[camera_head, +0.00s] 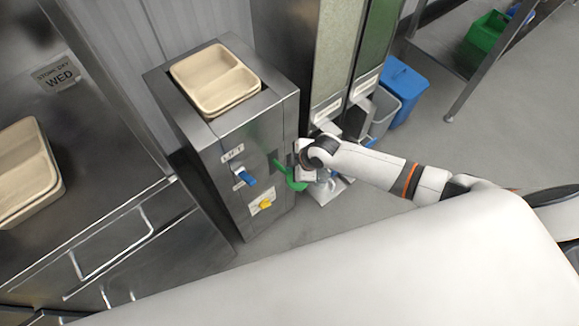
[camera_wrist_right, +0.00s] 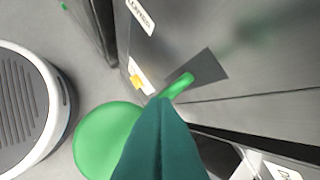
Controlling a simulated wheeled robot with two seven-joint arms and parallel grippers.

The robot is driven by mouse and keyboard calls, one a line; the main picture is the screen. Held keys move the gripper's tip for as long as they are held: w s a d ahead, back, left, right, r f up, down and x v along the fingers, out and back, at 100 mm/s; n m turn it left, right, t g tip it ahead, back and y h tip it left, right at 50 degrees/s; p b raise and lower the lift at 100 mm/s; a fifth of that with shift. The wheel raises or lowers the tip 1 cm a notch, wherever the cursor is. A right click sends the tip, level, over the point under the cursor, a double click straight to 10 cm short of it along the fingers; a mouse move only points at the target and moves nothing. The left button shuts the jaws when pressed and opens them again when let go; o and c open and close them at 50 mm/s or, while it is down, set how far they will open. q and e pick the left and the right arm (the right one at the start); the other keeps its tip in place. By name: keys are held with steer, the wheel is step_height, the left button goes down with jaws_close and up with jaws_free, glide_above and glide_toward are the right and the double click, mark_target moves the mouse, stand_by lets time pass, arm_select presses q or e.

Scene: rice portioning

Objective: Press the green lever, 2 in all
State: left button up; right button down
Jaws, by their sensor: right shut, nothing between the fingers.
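The green lever (camera_head: 291,178) sticks out from the side of the steel dispenser cabinet (camera_head: 226,160), low near its right edge. In the right wrist view its stem comes out of a dark slot plate and ends in a round green paddle (camera_wrist_right: 100,142). My right gripper (camera_head: 303,174) is right beside the lever, with its arm coming in from the right. In the right wrist view its teal fingers (camera_wrist_right: 160,140) are together and empty, and they overlap the lever in the picture. I cannot tell whether they touch it. My left gripper is out of view.
The cabinet also carries a blue lever (camera_head: 246,178) and a yellow knob (camera_head: 265,203), with beige trays (camera_head: 217,77) on top. Tall rice dispensers (camera_head: 337,50) stand just behind my right gripper. A blue bin (camera_head: 403,90) is beyond. More trays (camera_head: 25,165) lie at left.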

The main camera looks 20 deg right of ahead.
steer(key=shift+s+d+f+b, duration=0.1)
steer(key=shift+s+f+b, duration=0.15)
steer(key=shift+f, duration=0.25)
steer(key=shift+s+d+f+b, duration=0.1)
steer(key=shift+f+b, duration=0.2)
steer(key=shift+f, duration=0.25)
steer(key=shift+s+f+b, duration=0.2)
steer(key=shift+f+b, duration=0.05)
steer(key=shift+f, duration=0.25)
stand_by(1.4)
steer(key=shift+r, duration=0.1)
steer(key=shift+w+a+r+p, duration=0.1)
steer(key=shift+w+r+p, duration=0.1)
steer(key=shift+r+p, duration=0.4)
steer(key=shift+w+a+r+p, duration=0.1)
steer(key=shift+w+r+p, duration=0.15)
steer(key=shift+r+p, duration=0.3)
steer(key=shift+w+r+p, duration=0.2)
steer(key=shift+r+p, duration=0.25)
steer(key=shift+r, duration=0.3)
steer(key=shift+w+r+p, duration=0.15)
steer(key=shift+r+p, duration=0.45)
steer(key=shift+r, duration=0.25)
steer(key=shift+a, duration=0.1)
steer(key=shift+w, duration=0.1)
